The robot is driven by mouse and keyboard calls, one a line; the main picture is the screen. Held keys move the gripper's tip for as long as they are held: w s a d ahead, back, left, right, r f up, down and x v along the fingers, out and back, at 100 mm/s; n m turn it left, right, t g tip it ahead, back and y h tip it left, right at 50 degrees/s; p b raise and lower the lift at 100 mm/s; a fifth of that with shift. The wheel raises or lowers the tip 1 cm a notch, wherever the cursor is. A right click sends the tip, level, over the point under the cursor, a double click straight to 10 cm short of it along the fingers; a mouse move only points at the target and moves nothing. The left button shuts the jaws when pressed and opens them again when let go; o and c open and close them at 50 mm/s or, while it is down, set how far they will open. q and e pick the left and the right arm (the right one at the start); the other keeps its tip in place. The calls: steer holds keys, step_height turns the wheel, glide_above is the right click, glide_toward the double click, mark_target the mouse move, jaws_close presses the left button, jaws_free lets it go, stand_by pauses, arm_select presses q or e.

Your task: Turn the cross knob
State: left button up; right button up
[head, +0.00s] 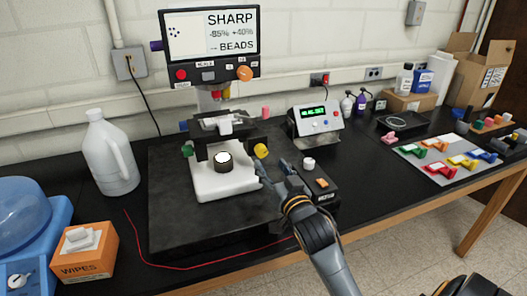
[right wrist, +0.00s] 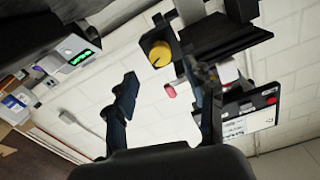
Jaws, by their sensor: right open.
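A bench instrument with a white base (head: 222,184) stands on a dark slab. It has a yellow knob (head: 261,151) on its right, a green knob (head: 187,150) on its left and a pink knob (head: 265,113) behind. I cannot tell from markings which is the cross knob. My right gripper (head: 274,170) is open and empty, just below and right of the yellow knob. In the right wrist view, the yellow knob (right wrist: 160,53) shows above and between the open fingers (right wrist: 168,102), apart from them. The pink knob (right wrist: 171,91) appears farther off between them. My left gripper is out of view.
A screen (head: 210,38) with an orange knob rises behind the instrument. A small control box (head: 323,190) sits right of my gripper, a display box (head: 316,123) behind it. A white jug (head: 108,155) and wipes box (head: 85,253) stand left. A red wire crosses the front.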

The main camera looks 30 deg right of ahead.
mark_target(263, 154)
steer(key=p+x, duration=0.1)
steer(key=x, duration=0.5)
steer(key=shift+w+d, duration=0.15)
steer(key=shift+w, duration=0.1)
jaws_close()
